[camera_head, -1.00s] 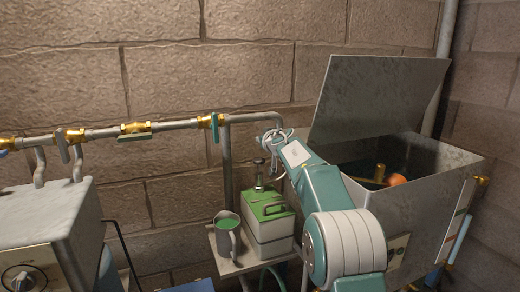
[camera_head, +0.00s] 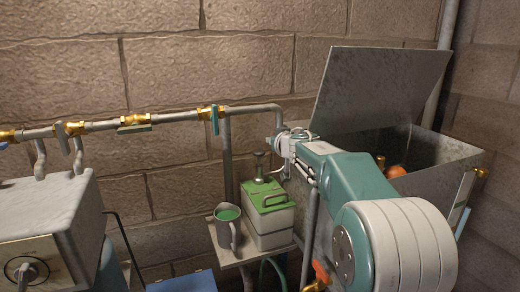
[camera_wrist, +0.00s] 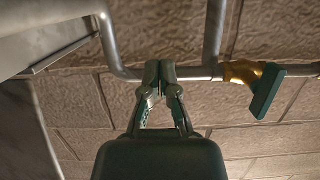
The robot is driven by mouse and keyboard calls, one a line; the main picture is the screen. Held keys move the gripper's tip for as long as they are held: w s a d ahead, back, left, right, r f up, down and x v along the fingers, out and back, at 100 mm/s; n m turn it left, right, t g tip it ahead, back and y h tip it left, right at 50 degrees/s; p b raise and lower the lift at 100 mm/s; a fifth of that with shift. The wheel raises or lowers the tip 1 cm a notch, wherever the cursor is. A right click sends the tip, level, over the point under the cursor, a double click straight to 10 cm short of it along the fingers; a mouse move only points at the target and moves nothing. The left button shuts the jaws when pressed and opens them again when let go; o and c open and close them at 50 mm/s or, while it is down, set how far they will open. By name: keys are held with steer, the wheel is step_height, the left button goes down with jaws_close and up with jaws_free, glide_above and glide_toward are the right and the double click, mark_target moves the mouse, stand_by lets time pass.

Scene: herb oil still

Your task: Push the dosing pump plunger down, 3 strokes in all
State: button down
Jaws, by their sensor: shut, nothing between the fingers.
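The dosing pump is a white box with a green top (camera_head: 266,200) on a small shelf. Its plunger (camera_head: 259,168) stands upright at the back left of the top, with a dark round knob raised above the lid. My gripper (camera_head: 284,142) is up and to the right of the knob, apart from it in the picture. The wrist view shows its two fingers (camera_wrist: 160,78) shut together and empty, in front of the pipe and wall. The plunger does not show in the wrist view.
A metal jug of green liquid (camera_head: 228,226) stands left of the pump on the shelf (camera_head: 230,254). A pipe with brass valves (camera_head: 135,124) runs along the wall behind. An open-lidded metal bin (camera_head: 440,165) stands right. A metal box (camera_head: 48,215) is at left.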

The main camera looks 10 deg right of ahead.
steer(key=shift+w, duration=0.1)
glide_above(260, 153)
step_height(260, 153, down, 2)
steer(key=shift+w+f, duration=0.1)
steer(key=shift+f, duration=2.1)
steer(key=shift+f, duration=0.1)
steer(key=shift+f, duration=1.9)
steer(key=shift+r, duration=5.05)
